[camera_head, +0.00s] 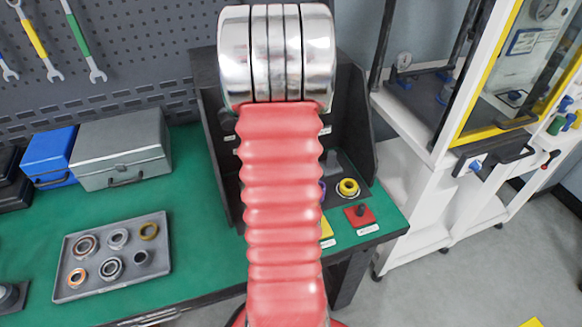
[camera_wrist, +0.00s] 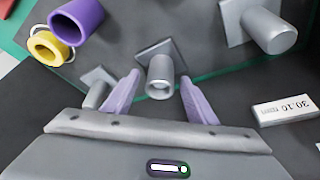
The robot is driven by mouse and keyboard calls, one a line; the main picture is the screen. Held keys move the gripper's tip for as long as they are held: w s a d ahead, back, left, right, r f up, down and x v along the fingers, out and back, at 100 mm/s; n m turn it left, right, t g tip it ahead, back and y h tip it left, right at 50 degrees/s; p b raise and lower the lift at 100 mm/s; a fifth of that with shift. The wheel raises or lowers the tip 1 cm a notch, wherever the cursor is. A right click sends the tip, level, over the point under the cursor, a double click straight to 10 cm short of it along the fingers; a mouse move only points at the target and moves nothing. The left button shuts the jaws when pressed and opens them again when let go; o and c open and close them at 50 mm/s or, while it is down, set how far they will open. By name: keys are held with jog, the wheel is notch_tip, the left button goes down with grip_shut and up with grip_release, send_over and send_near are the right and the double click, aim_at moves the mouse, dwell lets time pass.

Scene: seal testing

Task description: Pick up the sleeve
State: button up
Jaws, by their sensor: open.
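Several tube-like pieces that could be the sleeve show in the wrist view; I cannot tell which one the task means. A silver tube (camera_wrist: 160,77) with an open end stands on a square base between the finger tips of my gripper (camera_wrist: 158,82). My gripper is open, its two lavender fingers apart on either side of this tube; contact cannot be made out. A purple hollow tube (camera_wrist: 82,22) is at the upper left. A larger grey cylinder (camera_wrist: 268,32) on a square plate is at the upper right. In the head view my red arm hides my gripper.
A yellow ring (camera_wrist: 50,50) lies beside the purple tube, and a small grey piece (camera_wrist: 97,92) is near the left finger. A white label (camera_wrist: 285,110) is at the right. On the green bench (camera_head: 200,240), a tray (camera_head: 70,292) holds several rings.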

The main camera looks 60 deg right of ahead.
jog(key=shift+c, duration=0.4)
grip_shut()
notch_tip(320, 180, up, 10)
dwell(0.8)
dwell(0.4)
